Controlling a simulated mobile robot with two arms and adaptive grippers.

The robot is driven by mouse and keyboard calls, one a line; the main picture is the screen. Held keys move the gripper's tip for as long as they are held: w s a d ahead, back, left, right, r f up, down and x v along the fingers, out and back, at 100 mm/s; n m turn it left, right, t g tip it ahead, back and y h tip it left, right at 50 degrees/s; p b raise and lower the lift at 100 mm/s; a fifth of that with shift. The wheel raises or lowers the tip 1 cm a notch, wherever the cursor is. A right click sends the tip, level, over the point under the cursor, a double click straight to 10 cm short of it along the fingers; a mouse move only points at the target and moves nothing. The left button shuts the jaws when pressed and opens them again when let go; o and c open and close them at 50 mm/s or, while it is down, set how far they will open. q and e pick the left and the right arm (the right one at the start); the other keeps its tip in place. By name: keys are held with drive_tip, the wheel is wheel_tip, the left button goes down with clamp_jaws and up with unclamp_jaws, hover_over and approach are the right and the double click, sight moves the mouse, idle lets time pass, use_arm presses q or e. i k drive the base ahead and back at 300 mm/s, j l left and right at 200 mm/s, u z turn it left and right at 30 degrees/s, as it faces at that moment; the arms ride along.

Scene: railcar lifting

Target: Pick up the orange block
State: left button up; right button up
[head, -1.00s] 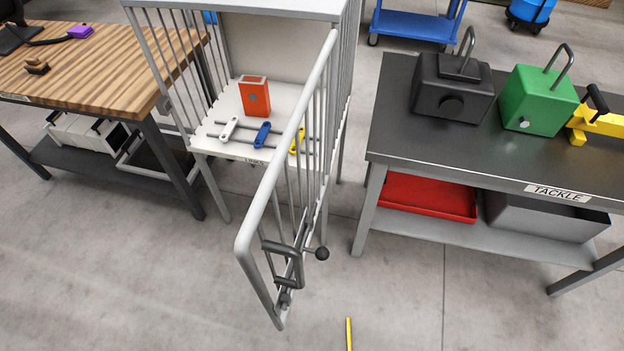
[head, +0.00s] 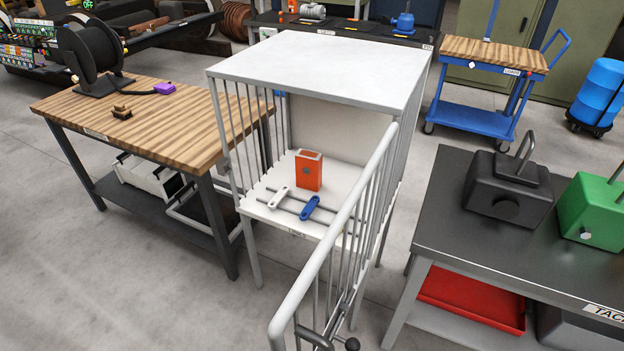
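The orange block (head: 309,170) stands upright on the white shelf (head: 268,184) inside a barred cage (head: 318,60). It has a pale top and a small round mark on its front face. In front of it, a white clip (head: 279,197) and a blue clip (head: 310,207) sit on thin grey rods. The barred cage door (head: 340,235) stands swung open toward me, to the right of the block. Neither of my grippers shows in the head view.
A wooden-topped table (head: 180,115) with a cable reel (head: 90,50) stands left of the cage. A dark table (head: 440,220) with black (head: 507,187) and green (head: 592,208) blocks stands at right. A blue cart (head: 478,110) is behind. The open door juts into the floor space in front.

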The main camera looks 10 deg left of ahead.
sight(308, 162)
drive_tip(key=i+j+z, duration=0.1)
drive_tip(key=j+z, duration=0.2)
drive_tip(key=j, duration=0.4)
drive_tip(key=j+z, duration=0.25)
drive_tip(key=j, duration=0.45)
